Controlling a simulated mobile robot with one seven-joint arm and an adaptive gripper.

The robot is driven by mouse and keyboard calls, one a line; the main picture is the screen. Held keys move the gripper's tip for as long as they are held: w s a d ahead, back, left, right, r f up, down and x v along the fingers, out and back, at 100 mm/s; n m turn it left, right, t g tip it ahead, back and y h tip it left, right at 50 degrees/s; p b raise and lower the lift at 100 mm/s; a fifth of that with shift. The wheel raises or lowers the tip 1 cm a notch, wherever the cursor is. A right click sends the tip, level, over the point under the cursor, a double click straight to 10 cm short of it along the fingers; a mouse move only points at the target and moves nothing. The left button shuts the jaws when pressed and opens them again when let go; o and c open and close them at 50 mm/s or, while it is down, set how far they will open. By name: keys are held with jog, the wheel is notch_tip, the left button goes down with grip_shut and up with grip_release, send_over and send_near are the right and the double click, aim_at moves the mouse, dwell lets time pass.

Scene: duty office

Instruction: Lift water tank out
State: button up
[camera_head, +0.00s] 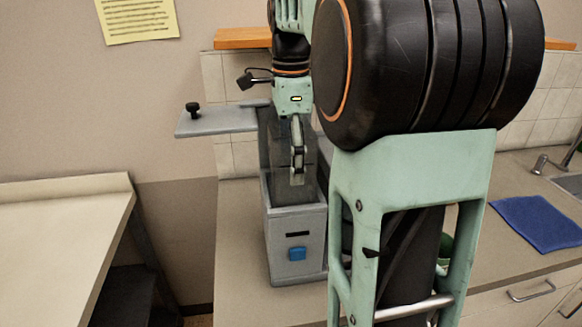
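The water tank (278,185) is a dark, see-through box. It stands upright in the grey machine (283,222) on the counter, its upper part showing above the machine's front housing. A blue button (297,253) and a dark slot are on the machine's front. A flat grey lid (225,121) with a black knob sticks out to the left at the tank's top. My gripper (298,176) points down at the tank, its fingers overlapping the tank in the picture. I see the fingers nearly edge-on, so their gap and any contact are unclear. My arm hides the machine's right side.
The counter (239,262) is bare left of the machine. A blue cloth (537,222) lies at right, near the sink and tap (549,163). A beige table (62,222) stands at left, with a gap between it and the counter. A wooden shelf (240,38) runs behind my arm.

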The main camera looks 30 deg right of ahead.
jog(key=shift+f, duration=0.2)
jog(key=c, duration=1)
jog(key=shift+o, duration=0.2)
jog(key=shift+r, duration=0.1)
